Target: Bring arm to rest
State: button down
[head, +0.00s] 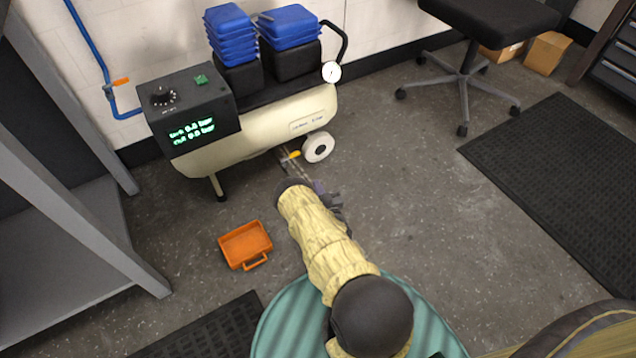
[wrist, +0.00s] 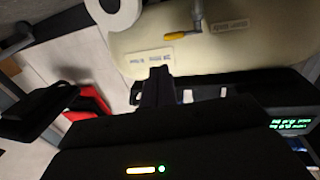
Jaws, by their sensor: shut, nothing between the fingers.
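My arm (head: 325,245) reaches out over the floor toward the underside of a cream air compressor (head: 290,122). My gripper (head: 321,188) is partly hidden behind the dark wrist end of the arm in the head view. In the wrist view my gripper (wrist: 160,74) shows its dark fingers together with nothing between them. The compressor's cream tank (wrist: 215,35) lies just beyond the fingers there. A yellow-handled valve (head: 293,155) is under the tank, close to the gripper; it also shows in the wrist view (wrist: 180,36). I cannot tell whether the gripper touches anything.
An orange tray (head: 245,245) lies on the floor left of my arm. A grey shelf frame (head: 75,215) stands at the left. Blue bins (head: 288,24) sit on the compressor. A stool (head: 465,85) and black mat (head: 570,180) are at the right. Floor right of my arm is clear.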

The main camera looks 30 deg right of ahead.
jog(key=shift+d, duration=0.4)
